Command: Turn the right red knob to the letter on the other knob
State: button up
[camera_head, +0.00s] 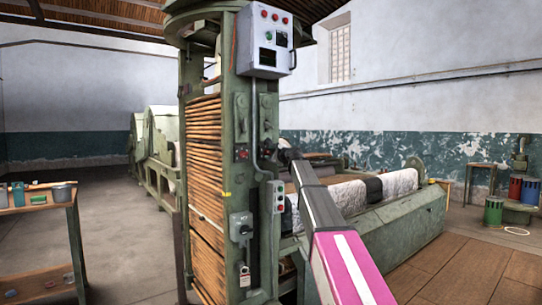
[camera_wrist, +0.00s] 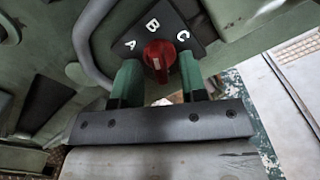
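A red knob (camera_wrist: 159,54) with a white mark sits on a dark plate (camera_wrist: 184,41) lettered A, B and C in the wrist view. A is at the left, B above the knob and C at the right. I cannot tell for sure which letter it points to. My gripper (camera_wrist: 159,60) is open, its two green fingers on either side of the knob with gaps. In the head view, my arm reaches to the green machine column and hides this knob. A small red and black control (camera_head: 241,152) there may be the other knob; its letter is too small to read.
A grey control box (camera_head: 263,40) is high on the column, with a smaller button box (camera_head: 276,196) and a grey switch box (camera_head: 241,226) lower down. A grey conduit (camera_wrist: 90,45) curves close to the left of the plate in the wrist view.

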grip_shut()
jog(key=shift+n, duration=0.3)
jog(key=n, duration=1.1)
dwell(0.4)
jog(key=shift+n, duration=0.3)
grip_release()
